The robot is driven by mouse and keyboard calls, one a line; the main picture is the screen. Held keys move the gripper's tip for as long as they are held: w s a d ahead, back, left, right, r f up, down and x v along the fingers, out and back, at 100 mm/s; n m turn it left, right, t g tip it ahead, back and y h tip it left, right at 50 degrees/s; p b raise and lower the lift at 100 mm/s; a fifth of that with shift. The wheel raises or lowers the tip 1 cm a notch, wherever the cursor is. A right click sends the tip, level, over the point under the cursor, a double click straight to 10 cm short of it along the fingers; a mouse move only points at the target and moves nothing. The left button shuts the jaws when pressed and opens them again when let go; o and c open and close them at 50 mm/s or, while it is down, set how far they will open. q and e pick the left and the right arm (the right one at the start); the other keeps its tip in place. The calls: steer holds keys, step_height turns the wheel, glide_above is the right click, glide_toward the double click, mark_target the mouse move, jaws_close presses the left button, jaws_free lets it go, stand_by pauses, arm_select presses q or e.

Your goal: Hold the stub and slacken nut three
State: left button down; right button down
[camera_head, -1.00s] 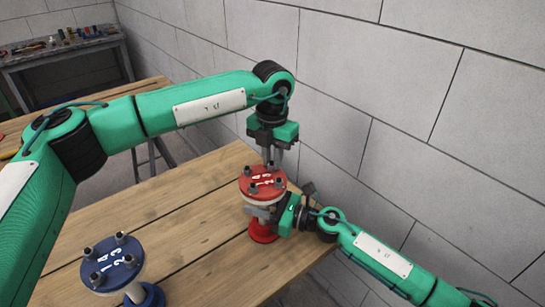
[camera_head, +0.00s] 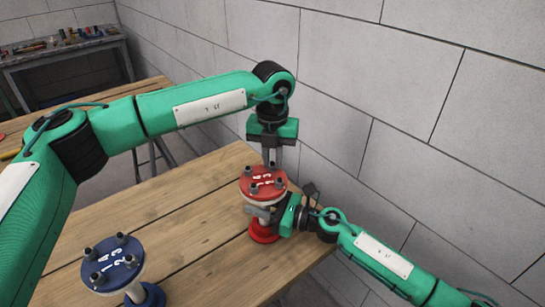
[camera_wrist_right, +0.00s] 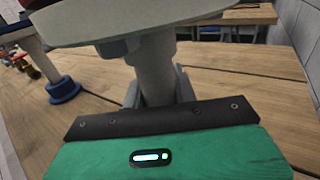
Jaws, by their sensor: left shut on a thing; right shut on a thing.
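The red-topped stub (camera_head: 263,183) stands on the wooden table near its far right edge. It has a red numbered disc with several dark nuts, a pale pipe and a red foot (camera_head: 264,233). My left gripper (camera_head: 272,163) points straight down from above, shut on the nut at the back of the disc; its fingers hide that nut. The numbers are too small to read surely. My right gripper (camera_head: 266,212) comes in from the right under the disc, shut on the stub's pipe. In the right wrist view the pipe (camera_wrist_right: 156,72) stands between its fingers.
A blue-topped stub (camera_head: 113,263) with several nuts stands at the table's front left; its blue foot shows in the right wrist view (camera_wrist_right: 64,90). A block wall (camera_head: 400,110) runs close behind and right. The table (camera_head: 190,225) between the stubs is clear.

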arm_select(q)
steer(key=shift+w, duration=0.1)
arm_select(e)
steer(key=shift+s, duration=0.1)
arm_select(q)
steer(key=c, duration=1.3)
jaws_free()
steer(key=shift+c, duration=0.2)
steer(key=shift+r, duration=0.15)
step_height(320, 180, up, 12)
arm_select(e)
steer(key=c, duration=1)
jaws_free()
steer(key=shift+c, duration=0.2)
steer(key=shift+d, duration=0.1)
